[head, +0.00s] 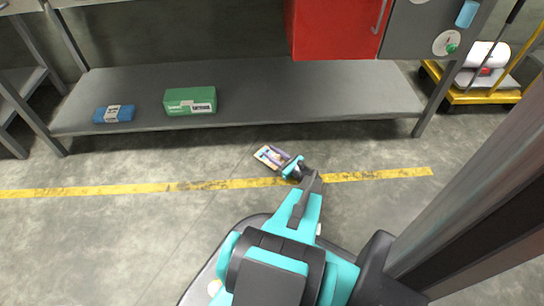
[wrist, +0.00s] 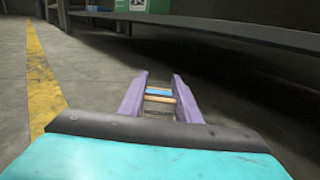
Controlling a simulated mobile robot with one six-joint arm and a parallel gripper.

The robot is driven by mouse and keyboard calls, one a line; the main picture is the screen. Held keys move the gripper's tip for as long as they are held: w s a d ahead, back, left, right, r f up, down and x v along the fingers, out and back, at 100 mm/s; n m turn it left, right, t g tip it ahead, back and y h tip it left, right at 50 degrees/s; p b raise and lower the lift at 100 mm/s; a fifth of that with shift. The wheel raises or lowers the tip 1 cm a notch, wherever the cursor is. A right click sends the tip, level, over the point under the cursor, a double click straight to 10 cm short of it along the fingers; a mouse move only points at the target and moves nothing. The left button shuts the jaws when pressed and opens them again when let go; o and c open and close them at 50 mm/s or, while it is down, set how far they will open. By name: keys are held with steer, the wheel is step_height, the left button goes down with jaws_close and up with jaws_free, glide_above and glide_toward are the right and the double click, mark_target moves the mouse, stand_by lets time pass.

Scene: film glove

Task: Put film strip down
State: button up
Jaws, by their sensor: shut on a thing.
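The film strip (head: 267,156) looks like a small flat piece with pale, yellow and dark patches. My gripper (head: 278,154) is shut on it and holds it out in front of the lower shelf, over the floor near the yellow line. In the wrist view the film strip (wrist: 160,97) shows between the two purple fingers of my gripper (wrist: 160,84), with tan and blue bands. Part of it is hidden by the fingers. I cannot tell whether it touches the floor.
A grey low shelf (head: 250,84) runs across the back, with a blue box (head: 113,114) and a green box (head: 190,101) at its left. A red cabinet (head: 333,28) is above it. A yellow trolley (head: 480,97) stands at right. Floor to the left is clear.

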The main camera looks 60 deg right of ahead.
steer(key=shift+f, duration=0.45)
